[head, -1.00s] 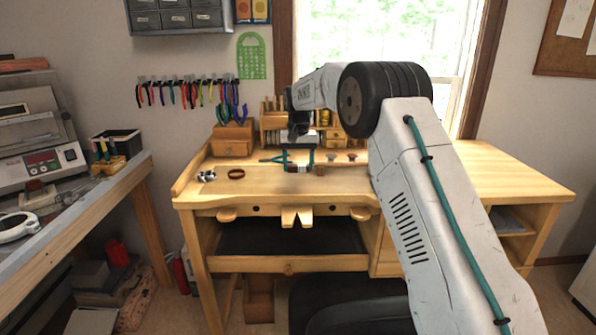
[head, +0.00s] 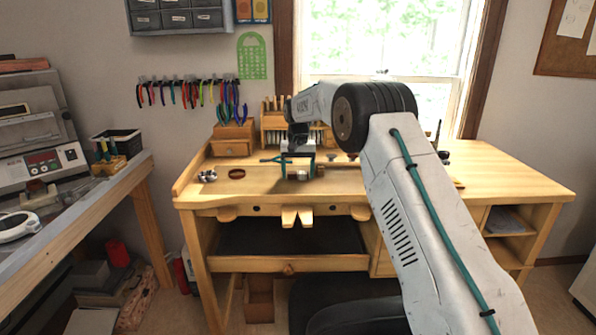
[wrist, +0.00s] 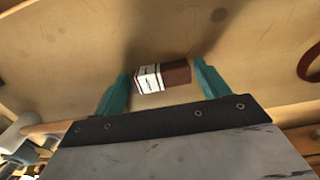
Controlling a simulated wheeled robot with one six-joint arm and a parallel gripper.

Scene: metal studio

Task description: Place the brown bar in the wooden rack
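The brown bar (wrist: 163,76), with a white label on one end, lies on the workbench and shows between my fingertips in the wrist view. My gripper (wrist: 160,72) is open, with a teal finger on either side of the bar and a small gap at each end. In the head view my gripper (head: 298,168) is low over the bench top, and its fingers largely hide the bar. A wooden rack (head: 275,122) with upright tools stands at the back of the bench, partly behind my arm.
A dark red ring (head: 237,173) and small metal parts (head: 207,176) lie left of my gripper. A wooden block with pliers (head: 232,140) stands at the back left. The right side of the bench top (head: 510,178) is mostly clear.

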